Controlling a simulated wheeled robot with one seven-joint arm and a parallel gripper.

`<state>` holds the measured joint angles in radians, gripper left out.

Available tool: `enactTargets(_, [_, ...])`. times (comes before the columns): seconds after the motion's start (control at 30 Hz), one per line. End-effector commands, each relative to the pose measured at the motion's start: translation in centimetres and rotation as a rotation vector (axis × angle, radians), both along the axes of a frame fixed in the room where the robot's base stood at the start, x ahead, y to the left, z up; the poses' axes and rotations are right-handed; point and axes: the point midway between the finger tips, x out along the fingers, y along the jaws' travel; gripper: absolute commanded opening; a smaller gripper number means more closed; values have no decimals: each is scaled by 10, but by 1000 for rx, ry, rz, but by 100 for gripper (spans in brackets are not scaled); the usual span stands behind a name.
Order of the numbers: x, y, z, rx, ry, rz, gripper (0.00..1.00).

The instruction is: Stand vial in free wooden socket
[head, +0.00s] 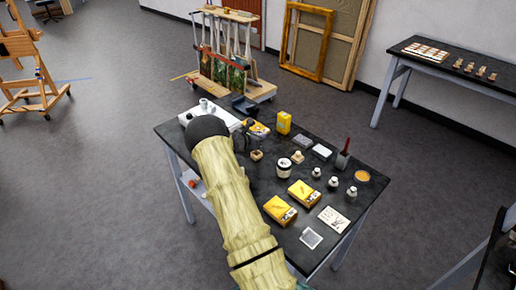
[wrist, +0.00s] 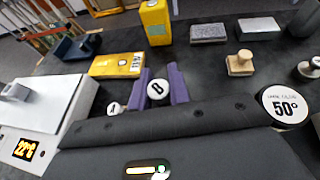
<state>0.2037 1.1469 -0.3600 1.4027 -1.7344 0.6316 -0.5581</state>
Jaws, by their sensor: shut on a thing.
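In the wrist view my gripper (wrist: 160,96) has its purple fingers shut on a vial with a white cap marked B (wrist: 157,89). The vial's lower part is hidden by the dark gripper body. A second round white cap, marked A (wrist: 112,107), shows just left of the fingers; what it stands in is hidden. In the head view my gripper (head: 243,138) is dark and partly hidden behind my arm, and the held vial cannot be made out. A small wooden block (head: 257,155) lies right of the gripper in the head view; whether it is an empty socket is too small to tell.
A yellow box (wrist: 118,66), yellow bottle (wrist: 155,22) and grey blocks (wrist: 208,33) stand behind. A white device (wrist: 40,105) is at left. Several small bottles crowd the table's right.

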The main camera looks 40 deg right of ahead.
Motion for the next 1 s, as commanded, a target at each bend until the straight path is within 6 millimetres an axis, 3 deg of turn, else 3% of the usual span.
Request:
enactTargets(0.13, [0,0,-18,0,0,0,0])
enactTargets(0.5, [0,0,-24,0,0,0,0])
enactTargets(0.8, [0,0,-57,0,-1,0,0])
enactTargets(1.0, [0,0,-58,0,-2,-1,0])
